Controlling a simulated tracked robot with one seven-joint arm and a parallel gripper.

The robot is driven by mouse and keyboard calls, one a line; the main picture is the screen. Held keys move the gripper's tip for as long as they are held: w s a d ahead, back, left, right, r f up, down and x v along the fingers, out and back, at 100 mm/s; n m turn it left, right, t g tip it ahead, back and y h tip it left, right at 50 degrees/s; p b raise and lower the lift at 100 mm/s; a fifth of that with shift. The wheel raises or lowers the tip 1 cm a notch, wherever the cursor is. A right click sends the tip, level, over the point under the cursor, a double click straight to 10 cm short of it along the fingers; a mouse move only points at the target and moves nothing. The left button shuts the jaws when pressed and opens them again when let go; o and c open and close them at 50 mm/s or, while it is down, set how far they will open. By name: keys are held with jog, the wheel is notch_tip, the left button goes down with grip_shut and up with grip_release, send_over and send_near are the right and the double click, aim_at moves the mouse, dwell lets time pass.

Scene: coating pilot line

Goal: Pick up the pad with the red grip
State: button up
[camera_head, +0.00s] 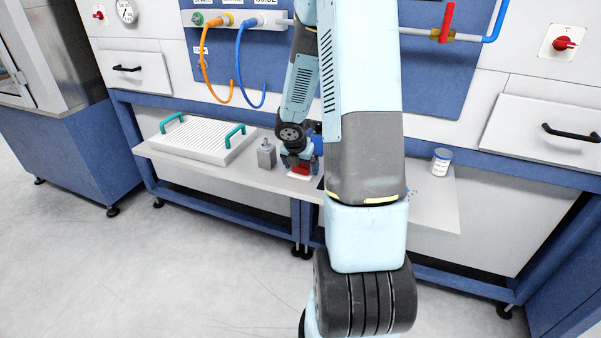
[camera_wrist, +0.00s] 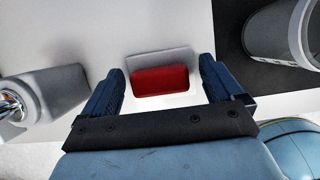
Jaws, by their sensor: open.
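The pad is a white block with a red grip (camera_wrist: 160,80) on top. In the wrist view the red grip lies between the two blue fingers of my gripper (camera_wrist: 160,88), with a gap on each side. My gripper is open and the fingers do not appear to touch the grip. In the head view the red grip (camera_head: 301,169) shows on the bench shelf just below my gripper (camera_head: 298,158). My arm hides part of the shelf to the right of it.
A grey metal container (camera_head: 266,156) stands close to the left of the pad. A white ribbed tray with teal handles (camera_head: 199,148) sits farther left. A grey cylinder (camera_wrist: 280,32) is at upper right.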

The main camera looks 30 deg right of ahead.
aim_at(302, 164)
jog(key=shift+c, duration=0.4)
jog(key=c, duration=0.7)
jog(key=shift+o, duration=0.2)
jog(key=shift+r, duration=0.1)
jog(key=shift+r, duration=0.55)
notch_tip(302, 164, up, 2)
jog(key=shift+s+r, duration=0.1)
jog(key=shift+r, duration=0.1)
jog(key=s+a+r, duration=0.2)
jog(key=s+r, duration=0.7)
jog(key=s, duration=0.4)
jog(key=shift+s+r, duration=0.2)
jog(key=shift+s, duration=0.1)
